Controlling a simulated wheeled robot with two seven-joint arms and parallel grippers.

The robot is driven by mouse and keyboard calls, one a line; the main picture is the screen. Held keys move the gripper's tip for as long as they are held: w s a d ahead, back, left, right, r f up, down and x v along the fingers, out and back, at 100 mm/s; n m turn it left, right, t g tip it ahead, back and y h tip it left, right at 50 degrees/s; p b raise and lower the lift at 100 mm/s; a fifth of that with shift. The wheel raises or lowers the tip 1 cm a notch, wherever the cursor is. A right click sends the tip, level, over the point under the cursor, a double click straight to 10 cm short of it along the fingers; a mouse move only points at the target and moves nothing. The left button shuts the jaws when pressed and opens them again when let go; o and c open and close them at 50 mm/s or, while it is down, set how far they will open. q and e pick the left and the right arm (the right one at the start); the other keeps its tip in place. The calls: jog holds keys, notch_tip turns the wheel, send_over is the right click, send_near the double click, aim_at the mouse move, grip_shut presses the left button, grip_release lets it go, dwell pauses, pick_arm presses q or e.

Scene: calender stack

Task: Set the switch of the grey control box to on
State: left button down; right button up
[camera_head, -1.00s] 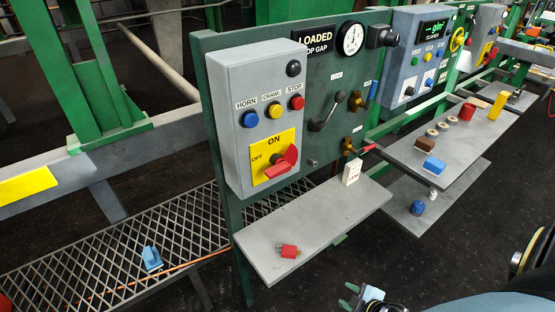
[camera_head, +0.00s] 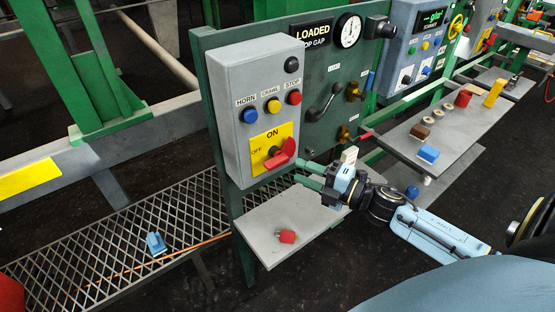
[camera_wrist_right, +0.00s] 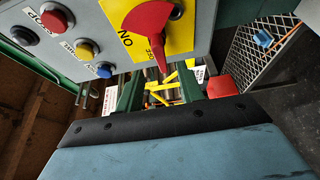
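The grey control box (camera_head: 232,133) stands at the middle of the head view, with a yellow plate (camera_head: 286,132) marked ON at the top and OFF at the left. The red switch handle (camera_head: 282,154) sits on a black hub on this plate. I cannot tell its exact setting. My right gripper (camera_head: 300,172) is open and empty, its green fingers apart, just below and right of the handle. In the right wrist view the handle (camera_wrist_right: 149,20) shows above the gap between the fingers (camera_wrist_right: 160,90), with no clear contact. My left gripper is not in view.
A grey shelf (camera_head: 262,219) under the box and gripper carries a red piece (camera_head: 287,236). Blue, yellow and red buttons sit above the plate. A lever (camera_head: 322,103) is on the green panel to the right. A blue piece (camera_head: 156,244) lies on the mesh walkway.

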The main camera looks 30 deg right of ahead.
aim_at(282, 164)
jog(key=p+x, duration=0.1)
jog(key=x, duration=0.7)
jog(key=shift+c, duration=0.2)
grip_shut()
